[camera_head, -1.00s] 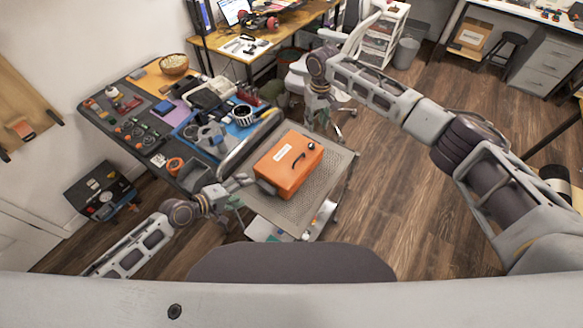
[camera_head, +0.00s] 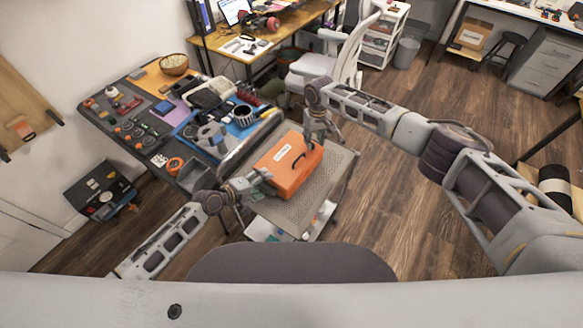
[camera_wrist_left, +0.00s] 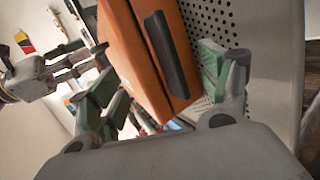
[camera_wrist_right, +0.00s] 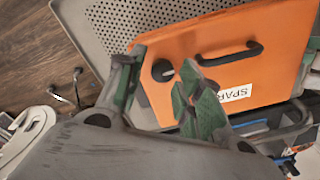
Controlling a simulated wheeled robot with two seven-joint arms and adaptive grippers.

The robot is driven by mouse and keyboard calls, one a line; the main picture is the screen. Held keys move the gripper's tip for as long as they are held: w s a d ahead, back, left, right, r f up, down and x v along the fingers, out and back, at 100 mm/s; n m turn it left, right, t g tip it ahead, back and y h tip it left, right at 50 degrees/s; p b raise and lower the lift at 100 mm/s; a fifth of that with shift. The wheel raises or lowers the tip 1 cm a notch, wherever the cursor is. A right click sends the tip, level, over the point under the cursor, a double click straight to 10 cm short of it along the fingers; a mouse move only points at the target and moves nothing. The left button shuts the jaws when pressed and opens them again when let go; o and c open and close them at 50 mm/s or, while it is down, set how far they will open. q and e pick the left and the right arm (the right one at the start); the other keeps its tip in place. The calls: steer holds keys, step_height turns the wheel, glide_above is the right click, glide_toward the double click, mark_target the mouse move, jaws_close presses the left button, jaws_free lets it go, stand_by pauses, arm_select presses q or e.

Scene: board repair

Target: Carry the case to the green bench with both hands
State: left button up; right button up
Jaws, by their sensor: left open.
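The orange case (camera_head: 286,180) with a dark handle and a white label lies on a grey perforated cart top (camera_head: 325,187). My left gripper (camera_head: 262,181) is at the case's near left end. In the left wrist view its fingers (camera_wrist_left: 165,100) stand apart on either side of the case (camera_wrist_left: 130,42). My right gripper (camera_head: 318,140) is at the case's far right end. In the right wrist view its fingers (camera_wrist_right: 160,95) are apart around the case's edge, one overlapping the orange face (camera_wrist_right: 285,50). I cannot tell if either touches. No clearly green bench shows.
A dark workbench (camera_head: 140,147) crowded with tools stands left of the cart, close to my left arm. A white chair (camera_head: 318,66) stands behind the cart. A wooden desk (camera_head: 265,48) is at the back. The wooden floor to the right (camera_head: 400,215) is largely clear.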

arm_select(q)
steer(key=shift+x, duration=1.45)
arm_select(e)
steer(key=shift+f, duration=1.45)
